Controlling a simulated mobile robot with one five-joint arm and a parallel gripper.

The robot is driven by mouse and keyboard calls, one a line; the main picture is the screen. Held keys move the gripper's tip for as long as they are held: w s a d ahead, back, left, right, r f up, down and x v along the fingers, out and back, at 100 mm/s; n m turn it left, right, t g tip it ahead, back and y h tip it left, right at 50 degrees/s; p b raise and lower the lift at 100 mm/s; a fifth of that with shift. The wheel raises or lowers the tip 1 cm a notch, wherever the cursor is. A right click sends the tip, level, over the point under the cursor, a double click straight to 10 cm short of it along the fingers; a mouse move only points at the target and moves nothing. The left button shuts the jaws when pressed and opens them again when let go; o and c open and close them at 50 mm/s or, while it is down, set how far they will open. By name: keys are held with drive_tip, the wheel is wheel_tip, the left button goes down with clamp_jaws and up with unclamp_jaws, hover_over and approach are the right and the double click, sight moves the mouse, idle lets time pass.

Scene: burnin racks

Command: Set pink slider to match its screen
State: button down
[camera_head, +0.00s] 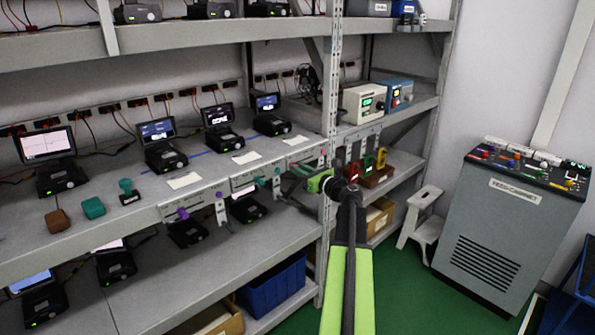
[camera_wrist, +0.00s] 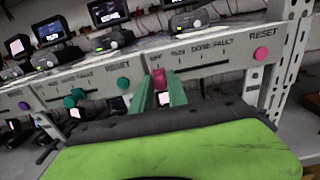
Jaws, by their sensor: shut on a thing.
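The pink slider (camera_wrist: 159,79) sits in a slot on the shelf-edge panel (camera_wrist: 222,60) in the wrist view, near the left end of its scale, by the leftmost label. RUN, DONE and FAULT are printed further right. My gripper (camera_wrist: 160,92) is shut on the slider, one green finger on each side. In the head view my gripper (camera_head: 318,182) reaches the panel at the shelf's right end, and the slider is hidden there. The rightmost small screen (camera_head: 267,102) stands above this panel; its text is too small to read.
A pink RESET button (camera_wrist: 261,53) is right of the slider, beside the metal upright (camera_wrist: 290,50). A teal button (camera_wrist: 123,83) and teal slider (camera_wrist: 70,101) are to the left. Several other screens stand on the shelf. A grey cabinet (camera_head: 500,230) stands at the right.

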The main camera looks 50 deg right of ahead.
drive_tip(key=d, duration=0.3)
drive_tip(key=shift+s+d, duration=0.1)
drive_tip(key=shift+d, duration=0.25)
drive_tip(key=c, duration=1.3)
unclamp_jaws()
drive_tip(key=shift+a, duration=0.1)
drive_tip(key=s, duration=1.1)
drive_tip(key=s+a, duration=0.1)
drive_tip(key=s, duration=0.5)
drive_tip(key=shift+s+a, duration=0.1)
drive_tip(key=shift+s, duration=0.15)
